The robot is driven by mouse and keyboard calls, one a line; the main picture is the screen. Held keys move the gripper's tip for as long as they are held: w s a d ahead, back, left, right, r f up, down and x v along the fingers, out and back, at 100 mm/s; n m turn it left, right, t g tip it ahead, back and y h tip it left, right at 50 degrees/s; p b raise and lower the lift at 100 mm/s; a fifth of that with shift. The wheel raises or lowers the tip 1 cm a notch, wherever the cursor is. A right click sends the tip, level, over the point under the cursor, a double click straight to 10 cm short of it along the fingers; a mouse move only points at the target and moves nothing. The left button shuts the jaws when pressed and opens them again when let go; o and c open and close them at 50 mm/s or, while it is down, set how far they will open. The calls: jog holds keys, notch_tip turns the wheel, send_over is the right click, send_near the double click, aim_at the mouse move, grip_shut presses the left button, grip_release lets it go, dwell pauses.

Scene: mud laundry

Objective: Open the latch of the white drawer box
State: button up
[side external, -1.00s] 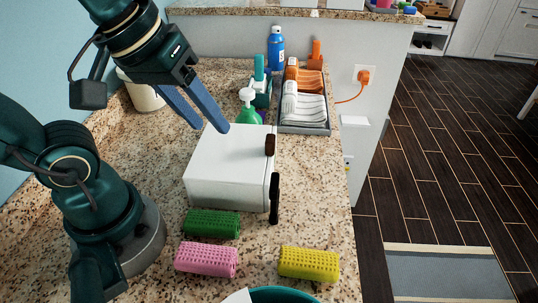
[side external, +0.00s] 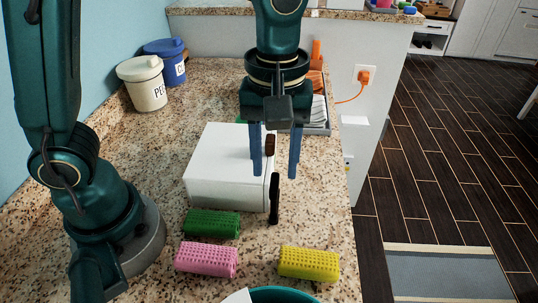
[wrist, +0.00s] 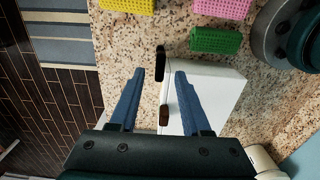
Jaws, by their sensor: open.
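The white drawer box (side external: 225,180) stands on the granite counter. On its right face are a dark brown latch (side external: 270,146) near the top edge and a black handle (side external: 274,198) at the near end. My gripper (side external: 274,174) points down over the box's right side, its blue fingers open and empty. In the wrist view, the box (wrist: 215,88), the brown latch (wrist: 165,115) and the black handle (wrist: 160,62) show. The latch lies between the two fingers there, apart from both. I cannot tell the fingertips' exact height relative to the latch.
Green (side external: 212,224), pink (side external: 206,259) and yellow (side external: 309,263) textured blocks lie in front of the box. A teal bowl (side external: 280,294) is at the near edge. White (side external: 143,84) and blue (side external: 166,60) canisters stand at the back left. A cutlery tray (side external: 318,129) is partly hidden behind my gripper.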

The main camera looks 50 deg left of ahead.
aim_at(274, 181)
jog(key=shift+f, duration=1.5)
grip_shut()
